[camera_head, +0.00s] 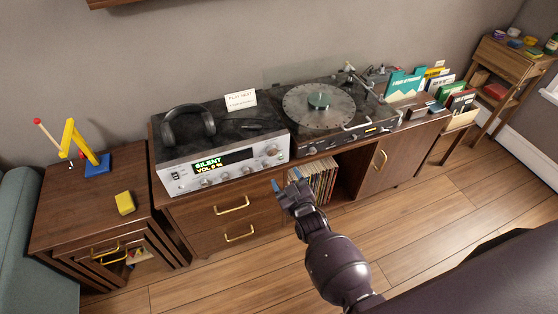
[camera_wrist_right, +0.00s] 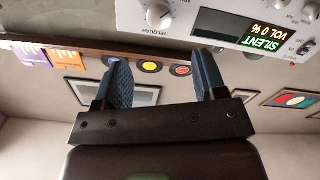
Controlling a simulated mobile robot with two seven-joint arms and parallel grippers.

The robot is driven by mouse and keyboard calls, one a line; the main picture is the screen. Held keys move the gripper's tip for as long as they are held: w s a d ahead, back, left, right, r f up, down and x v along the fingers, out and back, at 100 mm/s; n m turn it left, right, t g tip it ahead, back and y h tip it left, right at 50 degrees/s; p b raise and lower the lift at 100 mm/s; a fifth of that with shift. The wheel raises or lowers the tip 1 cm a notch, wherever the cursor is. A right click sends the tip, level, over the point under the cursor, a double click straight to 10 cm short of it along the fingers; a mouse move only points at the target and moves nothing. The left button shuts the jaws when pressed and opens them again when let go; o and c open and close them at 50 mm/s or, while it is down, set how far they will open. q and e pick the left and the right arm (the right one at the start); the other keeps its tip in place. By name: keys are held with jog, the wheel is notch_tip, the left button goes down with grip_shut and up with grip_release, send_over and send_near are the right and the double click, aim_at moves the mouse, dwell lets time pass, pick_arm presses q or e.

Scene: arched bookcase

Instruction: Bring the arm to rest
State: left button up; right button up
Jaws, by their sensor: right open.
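My right arm comes in from the bottom of the head view. Its gripper (camera_head: 287,190) is in front of the cabinet drawers, below the front of the silver receiver (camera_head: 222,168). In the right wrist view the two blue fingers of the right gripper (camera_wrist_right: 162,78) stand apart with nothing between them. The receiver (camera_wrist_right: 225,22) shows at the top right there, with a lit display reading "SILENT VOL 0 %". The gripper appears apart from it. My left gripper is in neither view.
The wooden cabinet (camera_head: 205,213) carries headphones (camera_head: 187,122), a card (camera_head: 241,100) and a turntable (camera_head: 320,105). Records (camera_head: 315,180) fill its open shelf. Wooden floor (camera_head: 440,215) is clear at right.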

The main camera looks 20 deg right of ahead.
jog(key=s+d+r+m+g, duration=0.3)
jog(key=s+r, duration=0.1)
jog(key=s, duration=0.1)
jog(key=s+d+f+g, duration=0.1)
jog(key=s+d+g, duration=0.1)
jog(key=s, duration=0.9)
jog(key=s+d+f+g, duration=0.2)
jog(key=s, duration=0.9)
jog(key=shift+f+h, duration=0.3)
jog(key=shift+s, duration=0.1)
dwell(0.4)
